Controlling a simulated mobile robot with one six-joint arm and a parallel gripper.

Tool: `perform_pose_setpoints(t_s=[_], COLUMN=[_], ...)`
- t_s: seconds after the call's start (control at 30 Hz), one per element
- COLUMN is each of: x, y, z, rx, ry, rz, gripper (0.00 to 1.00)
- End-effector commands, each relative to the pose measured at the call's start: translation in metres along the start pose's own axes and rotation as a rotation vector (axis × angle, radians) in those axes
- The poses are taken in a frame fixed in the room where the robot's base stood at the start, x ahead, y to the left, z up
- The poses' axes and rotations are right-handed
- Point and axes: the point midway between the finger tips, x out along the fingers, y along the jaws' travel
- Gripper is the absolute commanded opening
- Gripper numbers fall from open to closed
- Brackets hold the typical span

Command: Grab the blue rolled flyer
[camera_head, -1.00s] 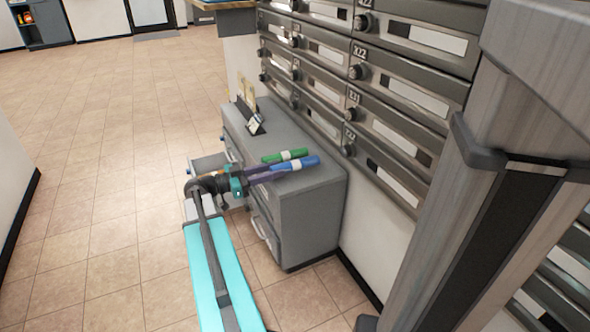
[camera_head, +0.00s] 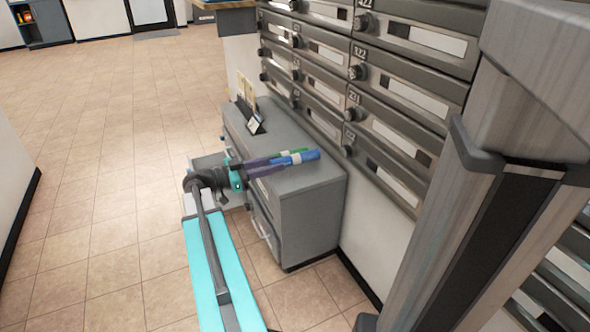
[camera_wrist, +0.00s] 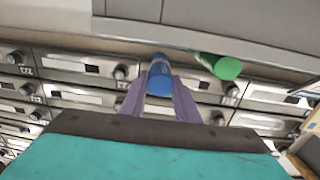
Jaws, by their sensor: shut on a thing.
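The blue rolled flyer (camera_head: 300,156) with a pale band is held between the purple fingers of my gripper (camera_head: 268,165), over the top of the grey cabinet. In the wrist view the blue rolled flyer (camera_wrist: 160,76) sits end-on between the two fingertips (camera_wrist: 160,98), which are shut on it. A green rolled flyer (camera_wrist: 218,65) lies to its right in the wrist view, apart from the fingers. In the head view the green flyer (camera_head: 290,152) is mostly hidden behind the blue one and my gripper.
The grey cabinet (camera_head: 312,205) stands against a wall of mailboxes (camera_head: 400,95). A small black holder (camera_head: 250,118) with cards stands on the cabinet's far end. Tiled floor to the left is clear.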

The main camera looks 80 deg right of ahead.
Motion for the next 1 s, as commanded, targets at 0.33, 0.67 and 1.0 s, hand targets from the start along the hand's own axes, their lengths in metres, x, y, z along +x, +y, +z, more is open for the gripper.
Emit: perform_pose_setpoints(t_s=[0.33, 0.67, 1.0], x=[-0.001, -0.025, -0.057], y=[0.000, 0.000, 0.000], z=[0.000, 0.001, 0.001], rx=[0.000, 0.000, -0.001], ry=[0.000, 0.000, 0.000], rz=[0.000, -0.002, -0.002], gripper=[0.07, 0.07, 0.07])
